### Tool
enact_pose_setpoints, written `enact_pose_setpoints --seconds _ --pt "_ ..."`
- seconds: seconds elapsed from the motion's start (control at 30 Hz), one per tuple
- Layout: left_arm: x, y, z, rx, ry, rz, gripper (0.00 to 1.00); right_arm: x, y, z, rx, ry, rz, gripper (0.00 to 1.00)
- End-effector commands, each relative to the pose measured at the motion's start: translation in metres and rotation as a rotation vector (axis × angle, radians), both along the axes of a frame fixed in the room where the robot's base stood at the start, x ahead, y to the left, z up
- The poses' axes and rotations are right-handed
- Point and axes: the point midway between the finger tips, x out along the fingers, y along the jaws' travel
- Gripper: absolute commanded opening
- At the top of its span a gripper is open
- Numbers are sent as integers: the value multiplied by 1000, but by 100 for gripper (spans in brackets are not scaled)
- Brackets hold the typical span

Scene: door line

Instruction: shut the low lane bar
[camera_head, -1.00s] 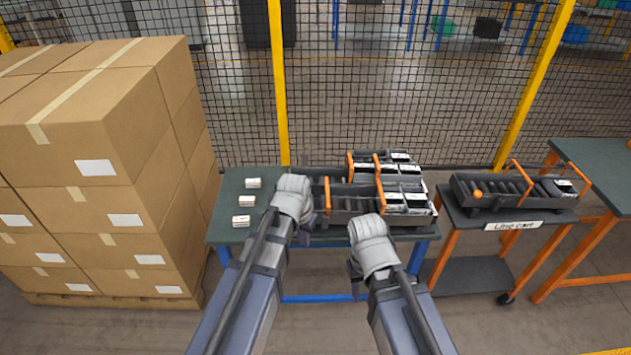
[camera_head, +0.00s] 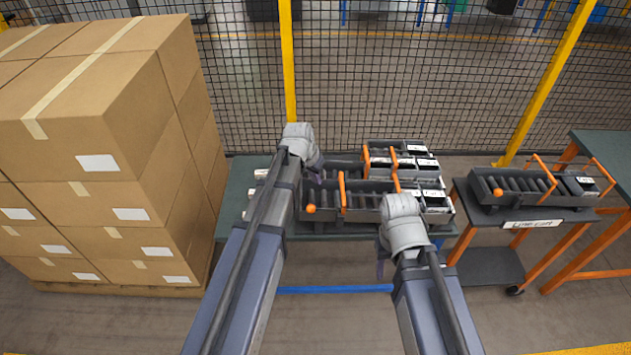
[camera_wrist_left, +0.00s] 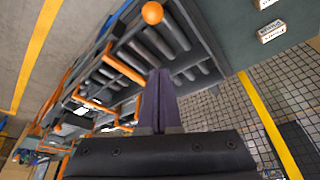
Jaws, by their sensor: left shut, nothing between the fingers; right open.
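Two roller lanes stand side by side on the green table. The near lane (camera_head: 362,201) has an orange ball (camera_head: 311,208) at its left end and an upright orange bar (camera_head: 342,191) across it; ball (camera_wrist_left: 152,12) and bar (camera_wrist_left: 123,63) also show in the left wrist view. The far lane has orange bars (camera_head: 366,160) near its boxes. My left gripper (camera_head: 319,176), fingers shut and empty, is above the left end of the lanes, apart from the bar as far as I can tell. My right gripper (camera_head: 381,268) is open, in front of the near lane; its fingers are partly hidden.
Black boxes with white labels (camera_head: 437,201) fill the lanes' right ends. A line cart (camera_head: 485,216) with a similar rack stands right. Stacked cartons (camera_head: 110,150) rise close on the left. A mesh fence with yellow posts (camera_head: 289,70) stands behind the table.

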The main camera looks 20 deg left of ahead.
Motion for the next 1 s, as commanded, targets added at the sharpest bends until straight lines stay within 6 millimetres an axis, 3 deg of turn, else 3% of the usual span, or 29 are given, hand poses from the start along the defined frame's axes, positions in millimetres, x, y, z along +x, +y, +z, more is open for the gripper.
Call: enact_pose_setpoints --seconds 0.03,0.57,0.73,1.0 --pt "3 -1 -11 0 0 0 0 0 0 -11 0 0 0 50" --pt "28 -9 -86 0 0 -1 0 0 0 -86 0 0 0 50" --pt "-3 -1 -82 -1 0 2 0 0 0 -82 0 0 0 50" --pt "-12 4 -82 0 0 -1 0 0 0 -82 0 0 0 50"
